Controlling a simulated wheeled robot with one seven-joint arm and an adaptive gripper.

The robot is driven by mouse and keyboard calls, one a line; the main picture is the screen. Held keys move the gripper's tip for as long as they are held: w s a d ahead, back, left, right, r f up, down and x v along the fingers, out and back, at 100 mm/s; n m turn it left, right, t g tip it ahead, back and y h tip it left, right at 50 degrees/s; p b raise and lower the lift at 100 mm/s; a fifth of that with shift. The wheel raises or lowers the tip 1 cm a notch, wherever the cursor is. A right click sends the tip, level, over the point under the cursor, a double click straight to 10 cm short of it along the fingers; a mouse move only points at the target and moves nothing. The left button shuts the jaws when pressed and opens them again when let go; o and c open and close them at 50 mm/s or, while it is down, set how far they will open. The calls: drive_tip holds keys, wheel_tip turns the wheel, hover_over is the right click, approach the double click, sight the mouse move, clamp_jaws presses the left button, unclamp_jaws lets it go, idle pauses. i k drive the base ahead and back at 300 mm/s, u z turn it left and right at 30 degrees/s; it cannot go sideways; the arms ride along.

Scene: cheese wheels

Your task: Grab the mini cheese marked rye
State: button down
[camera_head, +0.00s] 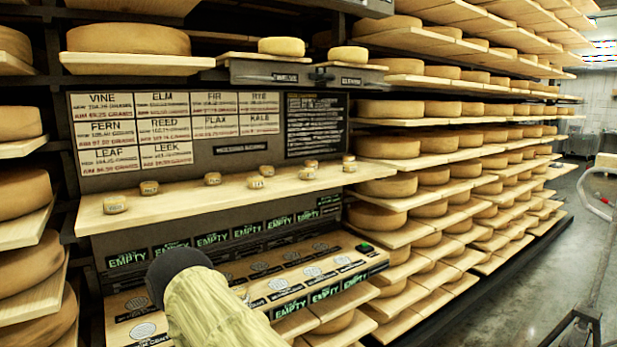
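Several mini cheeses stand spread along a long wooden shelf (200,205). One mini cheese (115,204) is at the far left and another mini cheese (149,188) is beside it. A mini cheese (212,179) is near the middle, with a mini cheese (256,182) to its right. A mini cheese (306,173) and a mini cheese (349,166) are further right, with others close by. Their marks are too small to read, so I cannot tell which is rye. My pale yellow arm with a dark end covers the bottom centre. No gripper fingers can be made out.
A board (178,130) behind the shelf lists names, including RYE at its upper right. Below is a sloped panel (365,262) with round markings, a green button (366,247) and EMPTY displays. Racks of large cheese wheels (388,147) flank it.

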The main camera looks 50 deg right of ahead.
sight(306, 174)
drive_tip(key=z, duration=1.15)
drive_tip(key=k, duration=0.4)
drive_tip(key=u, duration=1.2)
drive_tip(key=i, duration=1.5)
drive_tip(key=z, duration=1.2)
drive_tip(key=i, duration=0.7)
drive_tip(key=z, duration=0.7)
